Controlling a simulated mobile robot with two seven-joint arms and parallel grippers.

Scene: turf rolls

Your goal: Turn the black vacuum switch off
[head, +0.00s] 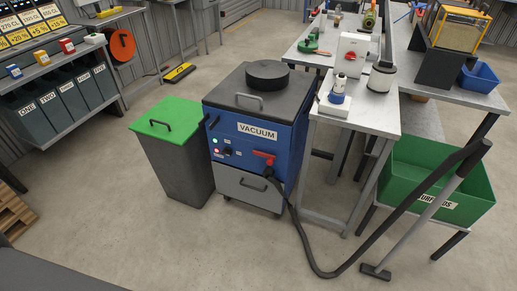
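The blue vacuum cabinet (285,137) stands upright on the floor near the middle of the head view, with a dark top and a "VACUUM" label (257,132). On the left of its front is a small control area with two small lit lamps, one red and one green. A small black switch (227,152) sits right beside the lamps; its exact position is too small to tell. A red lever (264,158) is further right on the front, above the black hose inlet. Neither of my grippers shows in the view.
A dark bin with a green lid (168,119) stands close left of the vacuum. A grey metal table (385,115) stands to its right. The black hose (325,268) loops over the floor to a floor tool (376,271). A green crate (440,178) is at right.

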